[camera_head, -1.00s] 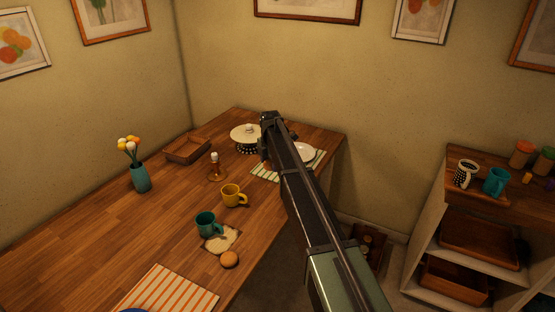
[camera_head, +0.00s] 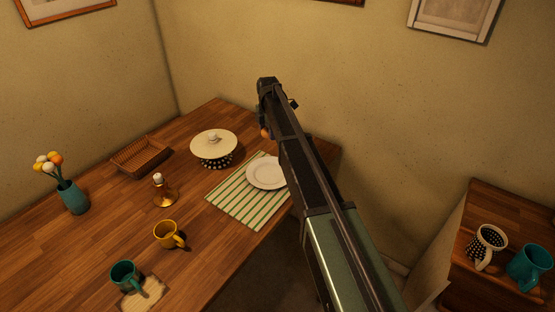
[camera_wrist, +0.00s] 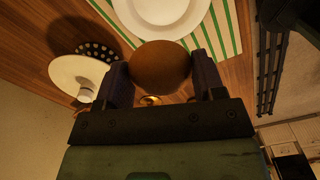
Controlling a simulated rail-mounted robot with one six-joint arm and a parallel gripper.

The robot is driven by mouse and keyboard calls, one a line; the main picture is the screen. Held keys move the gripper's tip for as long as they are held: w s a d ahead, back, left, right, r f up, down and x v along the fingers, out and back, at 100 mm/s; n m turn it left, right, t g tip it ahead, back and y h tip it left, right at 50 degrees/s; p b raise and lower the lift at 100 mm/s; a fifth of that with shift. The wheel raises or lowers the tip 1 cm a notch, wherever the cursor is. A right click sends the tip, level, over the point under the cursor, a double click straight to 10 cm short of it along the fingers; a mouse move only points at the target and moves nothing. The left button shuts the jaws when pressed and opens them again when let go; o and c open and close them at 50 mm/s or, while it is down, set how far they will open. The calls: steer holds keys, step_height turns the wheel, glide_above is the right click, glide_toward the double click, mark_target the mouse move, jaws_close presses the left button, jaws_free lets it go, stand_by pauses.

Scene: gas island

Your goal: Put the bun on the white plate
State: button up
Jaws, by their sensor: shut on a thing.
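The round brown bun (camera_wrist: 160,72) is between the two dark fingers of my gripper (camera_wrist: 162,84) in the wrist view. In the head view my gripper (camera_head: 264,121) is above the table's far right part, with a small bit of the bun (camera_head: 266,133) showing below it. The white plate (camera_head: 265,173) lies empty on a green-striped placemat (camera_head: 240,200), its right edge partly behind my arm. In the wrist view the bun overlaps the near edge of the plate (camera_wrist: 160,14). The gap between bun and plate cannot be judged.
A lidded spotted pot (camera_head: 214,147) stands left of the plate. A cabinet (camera_head: 455,230) with mugs stands right.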

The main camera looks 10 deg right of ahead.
mark_target(269, 174)
steer(key=shift+s+a+f, duration=0.15)
step_height(269, 174, down, 20)
steer(key=b, duration=2)
steer(key=shift+b, duration=0.3)
steer(key=shift+r+p, duration=0.25)
steer(key=shift+p, duration=0.05)
steer(key=shift+f, duration=0.25)
steer(key=o, duration=0.9)
steer(key=shift+r, duration=0.1)
step_height(269, 174, up, 13)
steer(key=p, duration=1.2)
steer(key=s+m, duration=0.7)
steer(key=s, duration=0.6)
steer(key=s+m, duration=0.7)
steer(key=s, duration=0.6)
steer(key=s+m, duration=0.8)
steer(key=s, duration=0.5)
steer(key=shift+s+a+f, duration=0.1)
steer(key=shift+s+f, duration=0.25)
